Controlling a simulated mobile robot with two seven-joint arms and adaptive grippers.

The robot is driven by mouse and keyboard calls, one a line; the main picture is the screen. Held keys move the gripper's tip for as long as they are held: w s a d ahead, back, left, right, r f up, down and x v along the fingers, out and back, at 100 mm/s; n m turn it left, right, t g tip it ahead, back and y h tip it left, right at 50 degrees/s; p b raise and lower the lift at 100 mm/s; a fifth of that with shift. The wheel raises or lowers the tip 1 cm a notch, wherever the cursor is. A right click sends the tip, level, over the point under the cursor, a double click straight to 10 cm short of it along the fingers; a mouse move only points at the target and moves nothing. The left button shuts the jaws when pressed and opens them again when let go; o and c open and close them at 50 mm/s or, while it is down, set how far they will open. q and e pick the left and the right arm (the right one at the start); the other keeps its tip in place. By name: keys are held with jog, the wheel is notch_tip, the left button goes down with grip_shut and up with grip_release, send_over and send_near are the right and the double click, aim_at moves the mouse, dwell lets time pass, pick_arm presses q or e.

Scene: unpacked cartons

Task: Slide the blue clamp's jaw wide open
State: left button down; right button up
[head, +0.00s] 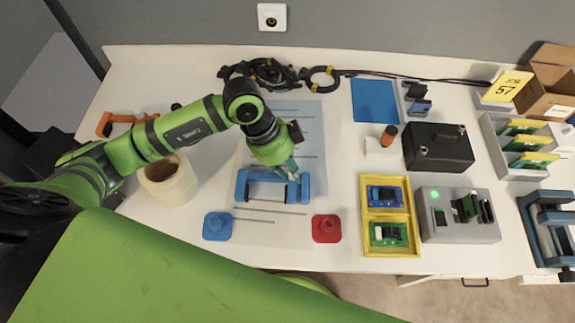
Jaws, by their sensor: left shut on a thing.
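The blue clamp (262,176) lies on the pale sheet in the middle of the table, with a bar along its far side and an upright block at each end. My left gripper (291,173) reaches down from above at the clamp's right part. It is shut on the clamp, close to the right-hand block; the fingers partly cover the bar there. A wide gap shows between the two blocks. I cannot tell exactly which part the fingers hold. My right gripper is not in view.
A yellow tray (391,212) with boards and a grey fixture (458,215) stand to the right. Black cables (265,73) lie behind.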

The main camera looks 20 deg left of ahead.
pick_arm(q)
jog(key=shift+w+d, duration=0.1)
jog(key=shift+d, duration=0.2)
jog(key=c, duration=1.1)
grip_release()
jog(key=shift+a, duration=0.15)
jog(key=shift+c, duration=0.2)
jog(key=shift+r, duration=0.15)
jog(key=v, duration=1.1)
jog(key=shift+a+r, duration=0.25)
jog(key=shift+r, duration=0.1)
